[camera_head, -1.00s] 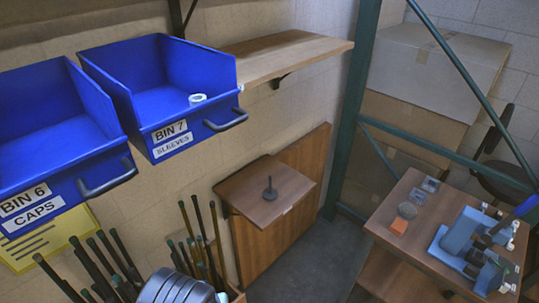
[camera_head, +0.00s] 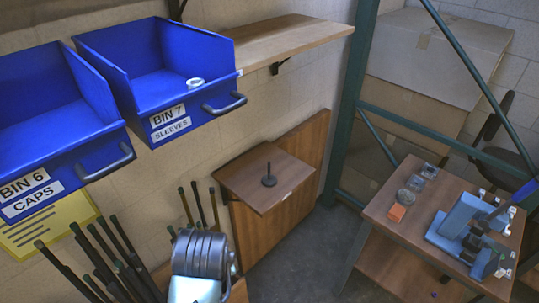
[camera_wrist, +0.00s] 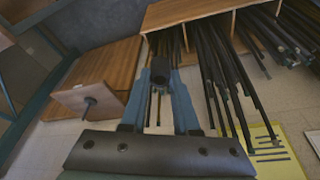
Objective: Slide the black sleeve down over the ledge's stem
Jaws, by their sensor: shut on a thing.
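The ledge (camera_head: 240,184) is a small brown wooden shelf on a wall panel. Its black stem (camera_head: 269,174) stands upright from a round dark base, with nothing around it. In the wrist view the ledge (camera_wrist: 115,92) lies to the left of my gripper, its stem (camera_wrist: 90,103) clear. My gripper (camera_wrist: 161,72) is shut on the black sleeve (camera_wrist: 160,76), a short dark tube between the blue-grey fingertips. The sleeve is apart from the stem. In the head view my grey arm shows at the bottom, and the fingers and sleeve are hidden.
Bin 7 (camera_head: 215,120) holds a white ring (camera_head: 195,83); Bin 6 (camera_head: 75,178) is left of it. Dark rods (camera_head: 115,255) stand upright left of the ledge. A wooden shelf (camera_head: 290,38) is above it. A green post (camera_head: 345,110) and a cluttered table (camera_head: 385,205) stand right.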

